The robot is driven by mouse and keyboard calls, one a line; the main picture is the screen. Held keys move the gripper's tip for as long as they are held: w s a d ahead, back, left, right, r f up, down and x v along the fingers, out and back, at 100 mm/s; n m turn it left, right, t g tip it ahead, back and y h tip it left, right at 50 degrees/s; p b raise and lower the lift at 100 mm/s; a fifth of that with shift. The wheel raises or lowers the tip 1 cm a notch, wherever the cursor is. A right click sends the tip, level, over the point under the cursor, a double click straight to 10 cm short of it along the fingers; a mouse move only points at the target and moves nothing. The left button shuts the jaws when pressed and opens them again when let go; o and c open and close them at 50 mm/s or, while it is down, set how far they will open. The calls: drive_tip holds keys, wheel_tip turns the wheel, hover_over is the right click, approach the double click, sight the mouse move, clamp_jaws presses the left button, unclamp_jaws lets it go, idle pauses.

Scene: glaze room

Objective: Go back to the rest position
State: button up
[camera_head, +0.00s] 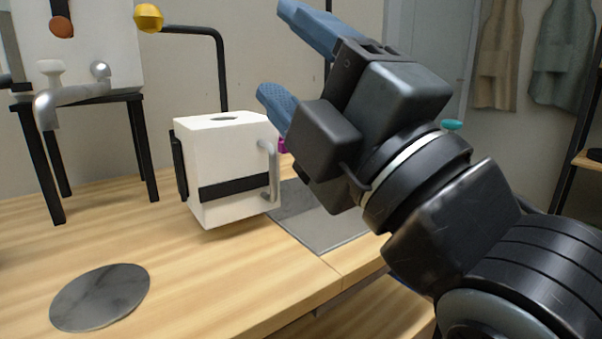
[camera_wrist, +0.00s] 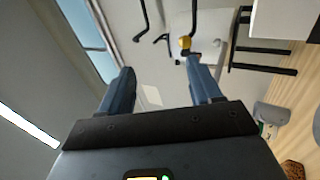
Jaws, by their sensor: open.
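My gripper (camera_head: 283,62) is raised above the wooden counter at the centre top of the head view. Its two blue fingers are spread apart and nothing is between them. In the wrist view the gripper (camera_wrist: 163,92) is open too, with the wall and ceiling beyond its fingers. My arm reaches up from the lower right of the head view and hides part of the counter and wall behind it.
A white box-shaped vessel (camera_head: 228,163) with a black band and grey handle stands left of my gripper. A grey disc (camera_head: 100,297) lies at front left. A dispenser on a black stand (camera_head: 90,100) is at back left.

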drive_tip(key=s+d+f+m+t+h, duration=0.1)
drive_tip(key=d+f+m+h, duration=0.25)
drive_tip(key=f+m, duration=0.3)
drive_tip(key=s+d+f+m+t+h, duration=0.1)
drive_tip(key=s+d+f+m+h, duration=0.2)
drive_tip(key=f+m, duration=0.4)
drive_tip(key=d+f+m+h, duration=0.4)
drive_tip(key=f+m+h, duration=0.1)
drive_tip(key=f, duration=0.3)
drive_tip(key=s+d+f+m+g+h, duration=0.2)
drive_tip(key=s+d+f+m, duration=0.1)
drive_tip(key=s+f, duration=0.45)
drive_tip(key=s+d+f+m+g+h, duration=0.2)
drive_tip(key=s+d+f+m, duration=0.15)
drive_tip(key=s+f, duration=0.45)
drive_tip(key=s+d+f+m+g, duration=0.15)
drive_tip(key=s+d, duration=0.35)
drive_tip(key=s, duration=0.7)
wheel_tip(320, 180, up, 21)
drive_tip(key=p, duration=2.1)
drive_tip(key=shift+s+n, duration=0.1)
drive_tip(key=shift+n, duration=0.15)
